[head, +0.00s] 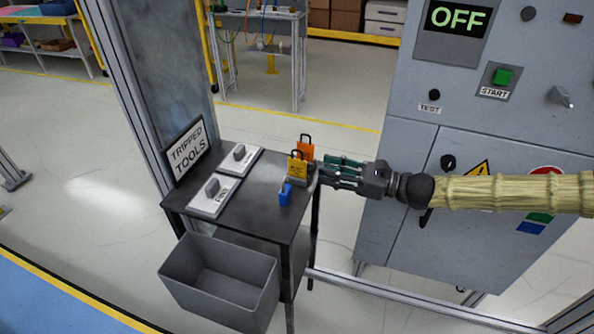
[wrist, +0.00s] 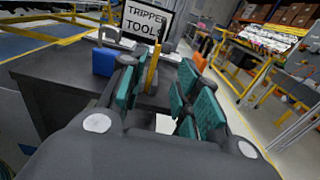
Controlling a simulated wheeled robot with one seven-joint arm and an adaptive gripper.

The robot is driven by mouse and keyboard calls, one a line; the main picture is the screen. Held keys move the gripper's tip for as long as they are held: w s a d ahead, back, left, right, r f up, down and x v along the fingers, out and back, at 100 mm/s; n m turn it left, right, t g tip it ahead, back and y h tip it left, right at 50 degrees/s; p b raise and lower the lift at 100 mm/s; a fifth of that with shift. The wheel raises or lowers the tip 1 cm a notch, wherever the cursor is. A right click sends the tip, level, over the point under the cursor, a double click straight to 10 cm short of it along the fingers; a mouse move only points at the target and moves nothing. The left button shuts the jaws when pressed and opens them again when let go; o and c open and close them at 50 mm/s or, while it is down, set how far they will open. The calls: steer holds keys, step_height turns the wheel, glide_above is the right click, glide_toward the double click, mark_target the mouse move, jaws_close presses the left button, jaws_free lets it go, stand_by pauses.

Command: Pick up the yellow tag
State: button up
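The yellow tag (head: 297,168) stands upright with a dark shackle on the near right part of the dark table (head: 262,216). In the wrist view the yellow tag (wrist: 152,68) shows nearly edge-on, in the gap between the fingers and closer to the left one. My gripper (head: 327,170) reaches in from the right at the table's right edge, its fingertips close to the tag. The gripper (wrist: 160,76) is open, with teal pads apart on both sides. I cannot tell whether the tag is between the pads or just beyond them.
An orange tag (head: 306,148) stands just behind the yellow one. A blue object (head: 285,194) stands just in front. A grey bin (head: 222,284) hangs in front. A grey cabinet (head: 400,235) stands right.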

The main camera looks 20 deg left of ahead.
mark_target(297, 165)
steer(key=shift+s+a+p, duration=0.15)
steer(key=shift+a+p, duration=0.3)
steer(key=shift+a, duration=4)
steer(key=shift+c, duration=0.5)
jaws_close()
